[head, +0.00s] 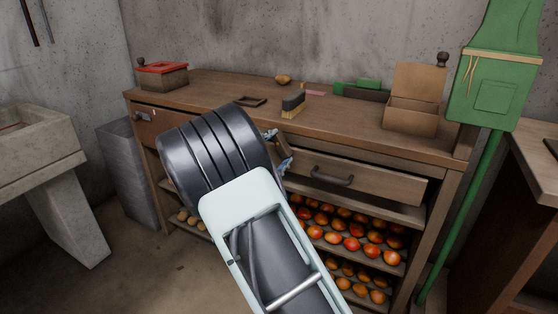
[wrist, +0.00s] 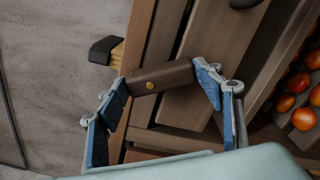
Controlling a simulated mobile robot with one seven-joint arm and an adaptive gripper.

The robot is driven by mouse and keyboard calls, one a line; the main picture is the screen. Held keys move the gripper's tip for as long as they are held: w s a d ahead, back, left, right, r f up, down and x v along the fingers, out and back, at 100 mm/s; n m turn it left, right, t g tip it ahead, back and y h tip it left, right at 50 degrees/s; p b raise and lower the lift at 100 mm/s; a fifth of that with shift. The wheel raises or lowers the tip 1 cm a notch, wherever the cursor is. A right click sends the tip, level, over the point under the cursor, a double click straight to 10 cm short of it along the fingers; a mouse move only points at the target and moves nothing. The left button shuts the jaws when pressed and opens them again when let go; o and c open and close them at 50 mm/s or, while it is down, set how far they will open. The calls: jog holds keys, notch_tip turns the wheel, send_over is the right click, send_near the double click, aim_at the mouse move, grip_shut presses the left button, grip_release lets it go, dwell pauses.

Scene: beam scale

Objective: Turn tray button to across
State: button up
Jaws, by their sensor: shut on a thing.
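The tray button is a short brown wooden bar with a brass screw; in the wrist view it (wrist: 165,76) lies between my fingertips. Its length runs roughly square to the bench's front edge, so it looks close to upright on the bench front. My gripper (head: 279,150) is at the bench front, left of the drawer (head: 360,180). The wrist view shows its blue-padded fingers (wrist: 163,82) shut on the button's two ends. In the head view my arm hides most of the button.
The wooden bench top (head: 225,90) carries a brush (head: 293,104), a red-rimmed box (head: 162,75) and an open wooden box (head: 413,105). Shelves of red and orange fruit (head: 352,243) are below. A green machine (head: 497,80) stands right, a stone sink (head: 35,145) left.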

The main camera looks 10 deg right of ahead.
jog(key=m, duration=0.1)
jog(key=m+b, duration=0.1)
jog(key=shift+a+f+m, duration=0.1)
jog(key=shift+f+m, duration=0.15)
jog(key=shift+m, duration=0.15)
jog(key=shift+w+a+m+b, duration=0.1)
jog(key=shift+m+b, duration=0.1)
jog(key=shift+m, duration=0.6)
jog(key=shift+w+a+m+b, duration=0.1)
jog(key=shift+m+b, duration=0.05)
jog(key=shift+m, duration=0.65)
jog(key=o, duration=1.2)
jog(key=shift+c, duration=0.2)
jog(key=v, duration=1.2)
